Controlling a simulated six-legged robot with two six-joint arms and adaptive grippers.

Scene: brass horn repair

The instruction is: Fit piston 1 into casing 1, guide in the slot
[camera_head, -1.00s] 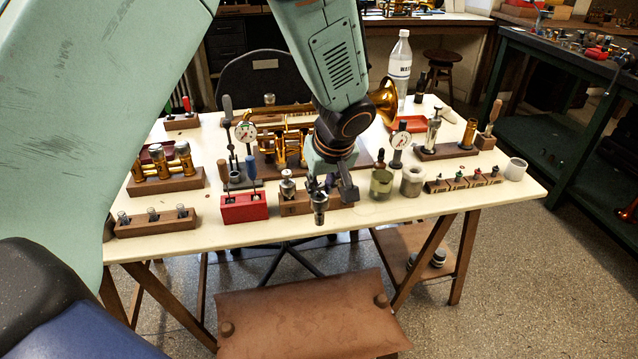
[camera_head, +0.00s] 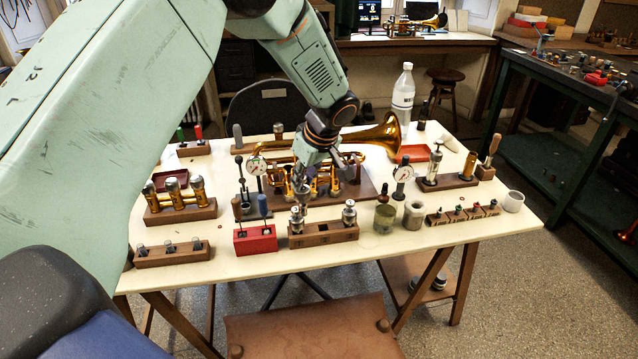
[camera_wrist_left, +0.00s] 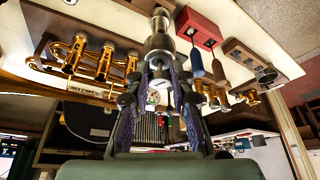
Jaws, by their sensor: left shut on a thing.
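My left gripper (camera_head: 303,186) is shut on a silver piston (camera_head: 301,197), held pointing down in front of the brass horn (camera_head: 372,133). The wrist view shows the piston (camera_wrist_left: 158,43) between both fingers (camera_wrist_left: 159,68). The horn lies on a wooden stand (camera_head: 360,193); its valve casings (camera_head: 334,182) are partly hidden behind my gripper. In the wrist view, casings (camera_wrist_left: 104,62) show left of the piston, apart from it. The guide and slot are too small to tell. A wooden block (camera_head: 325,236) holds two other pistons, at its left (camera_head: 297,220) and right (camera_head: 349,213). My right gripper is out of view.
A red block (camera_head: 255,239) with upright tools stands front left. Brass valves in a rack (camera_head: 180,210) stand left; a water bottle (camera_head: 402,97) stands behind.

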